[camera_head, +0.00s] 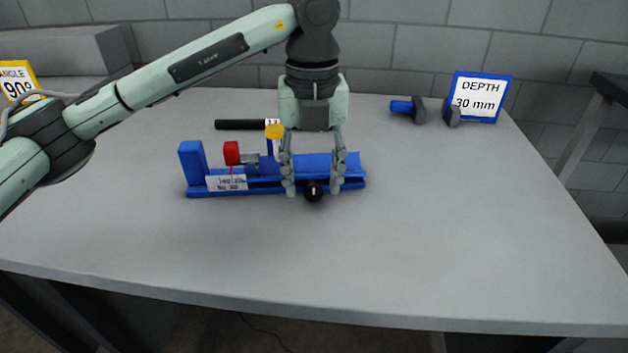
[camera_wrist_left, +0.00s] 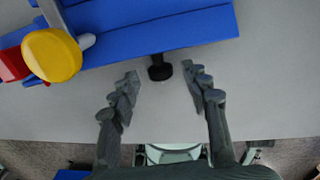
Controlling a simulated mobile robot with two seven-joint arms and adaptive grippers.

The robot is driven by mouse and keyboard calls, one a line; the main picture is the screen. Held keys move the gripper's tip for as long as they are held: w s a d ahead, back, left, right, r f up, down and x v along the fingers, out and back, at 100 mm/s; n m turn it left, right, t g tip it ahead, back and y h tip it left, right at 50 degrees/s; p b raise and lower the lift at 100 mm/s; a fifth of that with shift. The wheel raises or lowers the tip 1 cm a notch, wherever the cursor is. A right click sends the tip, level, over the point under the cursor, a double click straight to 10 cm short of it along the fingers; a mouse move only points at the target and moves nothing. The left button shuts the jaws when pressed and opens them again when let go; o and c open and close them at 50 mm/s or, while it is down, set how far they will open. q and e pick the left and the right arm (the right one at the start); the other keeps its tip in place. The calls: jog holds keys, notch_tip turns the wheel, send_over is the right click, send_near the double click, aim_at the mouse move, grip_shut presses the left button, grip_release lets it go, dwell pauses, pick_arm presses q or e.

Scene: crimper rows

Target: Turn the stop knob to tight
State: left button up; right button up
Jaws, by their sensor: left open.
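A blue fixture (camera_head: 272,188) lies lengthwise on the table; part of it also shows in the left wrist view (camera_wrist_left: 160,28). A small black knob (camera_head: 313,191), which looks like the stop knob, sticks out of its front side. The knob also shows in the left wrist view (camera_wrist_left: 160,71). My left gripper (camera_head: 313,189) points down and is open, with one finger on each side of the knob. In the left wrist view a gap shows between the knob and each fingertip. No mark for tight can be read. My right gripper is out of view.
The fixture carries a red block (camera_head: 232,153), a yellow disc (camera_head: 274,131) and a white scale label (camera_head: 227,183). A black bar (camera_head: 240,124) lies behind. A DEPTH 30 mm sign (camera_head: 480,97) and a blue-and-grey piece (camera_head: 408,107) stand back right. The front table is clear.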

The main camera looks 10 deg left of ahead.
pick_arm(q)
jog(key=shift+f, duration=0.6)
grip_shut()
jog(key=shift+d, duration=0.1)
